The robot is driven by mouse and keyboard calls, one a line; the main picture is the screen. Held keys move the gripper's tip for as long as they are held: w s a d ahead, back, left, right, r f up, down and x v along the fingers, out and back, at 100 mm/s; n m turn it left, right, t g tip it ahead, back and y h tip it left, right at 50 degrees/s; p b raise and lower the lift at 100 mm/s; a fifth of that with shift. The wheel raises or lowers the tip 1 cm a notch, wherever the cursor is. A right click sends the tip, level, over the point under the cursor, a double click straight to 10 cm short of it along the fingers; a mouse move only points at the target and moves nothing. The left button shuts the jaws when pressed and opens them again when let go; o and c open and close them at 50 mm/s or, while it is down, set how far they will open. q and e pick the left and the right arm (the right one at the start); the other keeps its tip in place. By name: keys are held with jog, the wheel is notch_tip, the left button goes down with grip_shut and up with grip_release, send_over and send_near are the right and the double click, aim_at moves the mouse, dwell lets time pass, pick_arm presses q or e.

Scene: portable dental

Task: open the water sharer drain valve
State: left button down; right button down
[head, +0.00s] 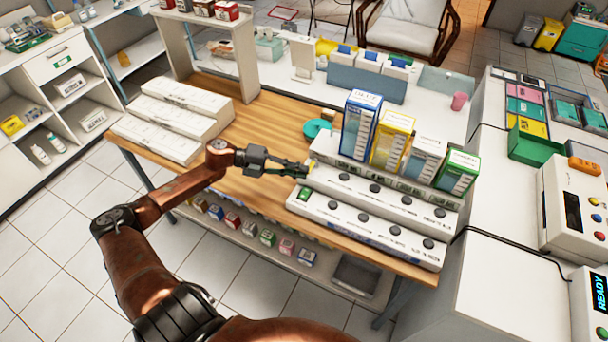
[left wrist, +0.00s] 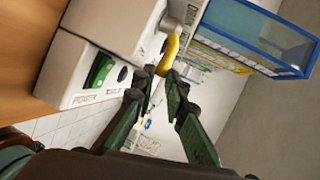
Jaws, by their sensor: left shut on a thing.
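My left gripper (head: 304,168) reaches in from the left to the left end of the rear long white unit (head: 385,197), which carries a row of dark round knobs. At that end is a small yellow handle (head: 312,163), apparently the drain valve. In the left wrist view, the yellow handle (left wrist: 169,54) stands up at the tips of my gripper (left wrist: 160,76), with the dark green fingers on either side of it. The gripper is shut on the handle. The exact contact is too small to tell. My right gripper is not in view.
A second white unit (head: 365,229) with a green switch lies in front. Blue (head: 361,125), yellow (head: 391,138) and green (head: 457,172) boxes stand just behind the valve's unit. White long boxes (head: 170,121) lie at the table's left. Bare wooden tabletop (head: 245,190) surrounds my gripper.

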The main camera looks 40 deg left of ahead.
pick_arm(q)
jog(key=shift+a+m+g+h, duration=0.15)
jog(key=shift+m+g+h, duration=0.15)
jog(key=shift+g, duration=0.1)
jog(key=shift+r, duration=0.1)
jog(key=c, duration=2.2)
grip_release()
jog(key=v, duration=1.1)
jog(key=shift+s+a, duration=0.2)
jog(key=shift+a, duration=0.15)
jog(key=shift+s, duration=0.1)
